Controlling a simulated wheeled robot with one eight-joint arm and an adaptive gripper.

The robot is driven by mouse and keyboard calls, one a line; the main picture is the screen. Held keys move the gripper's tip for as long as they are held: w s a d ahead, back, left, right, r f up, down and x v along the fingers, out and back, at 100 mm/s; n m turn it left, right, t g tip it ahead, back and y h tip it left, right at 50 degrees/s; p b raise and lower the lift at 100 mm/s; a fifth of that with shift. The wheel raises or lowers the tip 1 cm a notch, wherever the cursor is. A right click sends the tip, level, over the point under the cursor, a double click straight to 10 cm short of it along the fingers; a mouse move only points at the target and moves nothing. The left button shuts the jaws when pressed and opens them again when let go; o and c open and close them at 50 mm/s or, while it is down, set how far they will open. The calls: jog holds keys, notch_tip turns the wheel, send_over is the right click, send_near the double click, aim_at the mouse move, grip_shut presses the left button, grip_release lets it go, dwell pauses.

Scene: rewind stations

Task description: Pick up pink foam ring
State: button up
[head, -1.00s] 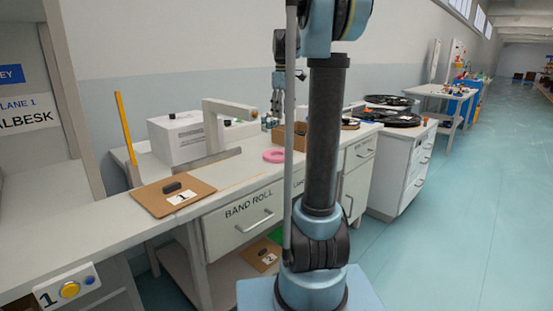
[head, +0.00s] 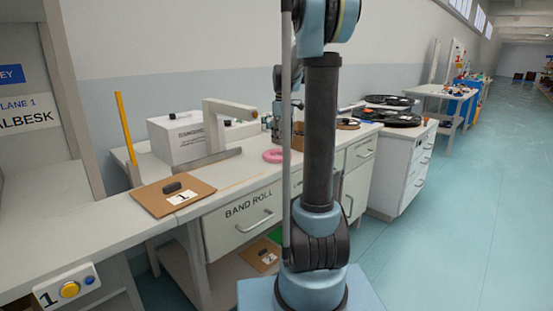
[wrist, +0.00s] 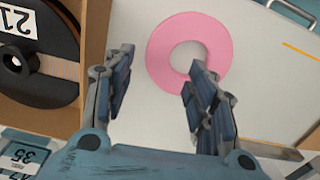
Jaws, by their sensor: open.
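The pink foam ring (head: 273,156) lies flat on the white bench top beside the cardboard box. It also shows in the wrist view (wrist: 160,64), just beyond the fingertips. My gripper (wrist: 158,72) is open, its two fingers spread and nothing held between them. The right fingertip overlaps the ring's lower edge in the picture; whether it touches cannot be told. In the head view my gripper (head: 277,130) is small and partly hidden behind my arm, close above the bench near the ring.
An open cardboard box (wrist: 66,68) holding a black reel (wrist: 30,60) stands left of the ring in the wrist view. A white box (head: 180,138) and a grey bracket (head: 212,157) stand on the bench to the left. A cork board (head: 160,199) lies nearer.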

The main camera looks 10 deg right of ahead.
aim_at(284, 151)
jog(key=shift+d+f, duration=0.2)
jog(key=shift+f, duration=1.2)
jog(key=shift+d+f, duration=0.15)
jog(key=shift+f, duration=1.25)
jog(key=c, duration=0.8)
